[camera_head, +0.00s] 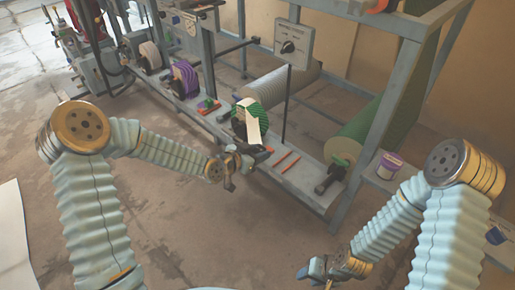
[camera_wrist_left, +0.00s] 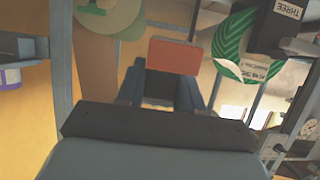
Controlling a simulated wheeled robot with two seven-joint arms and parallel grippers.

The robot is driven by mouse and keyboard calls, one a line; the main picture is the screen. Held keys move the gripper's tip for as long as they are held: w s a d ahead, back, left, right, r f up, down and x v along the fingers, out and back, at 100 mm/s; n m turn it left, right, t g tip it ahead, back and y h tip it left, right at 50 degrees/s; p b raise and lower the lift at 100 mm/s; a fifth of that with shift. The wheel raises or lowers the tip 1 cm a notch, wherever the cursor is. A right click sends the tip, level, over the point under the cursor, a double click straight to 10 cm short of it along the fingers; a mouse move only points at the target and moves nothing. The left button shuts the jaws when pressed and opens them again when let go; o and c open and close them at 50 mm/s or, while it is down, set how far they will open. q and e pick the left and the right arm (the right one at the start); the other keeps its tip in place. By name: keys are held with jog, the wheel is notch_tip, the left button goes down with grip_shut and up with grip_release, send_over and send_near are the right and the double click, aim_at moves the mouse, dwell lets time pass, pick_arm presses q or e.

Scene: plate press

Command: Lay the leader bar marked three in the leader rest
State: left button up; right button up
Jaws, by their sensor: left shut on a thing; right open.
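My left gripper (camera_head: 232,168) is beside the front of the machine's low rail, near the green-and-white striped roll (camera_head: 250,119). In the left wrist view it is shut on a flat red-orange piece (camera_wrist_left: 180,57), seen end-on beyond the fingers. I see no number on this piece and cannot tell its full length. A black part with a label reading THREE (camera_wrist_left: 285,8) is at the upper right there, next to the striped roll. Two thin orange-red strips (camera_head: 281,158) lie on the rail right of the roll. I cannot clearly make out the leader rest. My right gripper (camera_head: 309,270) is open and low, away from the machine.
The low rail also carries a purple roll (camera_head: 184,80) and a pale striped roll (camera_head: 151,55) further left. Upright posts rise from it. A large green roller (camera_head: 352,136) and a purple-and-white tub (camera_head: 389,166) are at the right. The floor between my arms is clear.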

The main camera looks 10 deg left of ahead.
pick_arm(q)
jog(key=b+x, duration=0.1)
jog(key=x, duration=0.5)
jog(key=b+x, duration=0.1)
jog(key=x, duration=0.4)
jog(key=f+b+x, duration=0.1)
jog(key=x, duration=0.5)
jog(key=shift+w+d+f+b, duration=0.1)
jog(key=shift+f+b, duration=0.1)
jog(key=shift+b, duration=0.1)
notch_tip(320, 180, down, 3)
jog(key=b, duration=0.3)
jog(key=shift+f+b, duration=0.25)
jog(key=shift+b, duration=0.1)
jog(key=shift+f+b, duration=1)
jog(key=shift+b, duration=0.05)
pick_arm(e)
notch_tip(320, 180, down, 9)
jog(key=d, duration=0.2)
jog(key=shift+w+d+f, duration=0.15)
jog(key=shift+w, duration=0.3)
jog(key=shift+m+h, duration=0.3)
pick_arm(q)
jog(key=o, duration=1.2)
jog(key=v, duration=1.3)
jog(key=shift+s+a, duration=0.2)
jog(key=shift+s, duration=0.15)
jog(key=shift+r, duration=0.1)
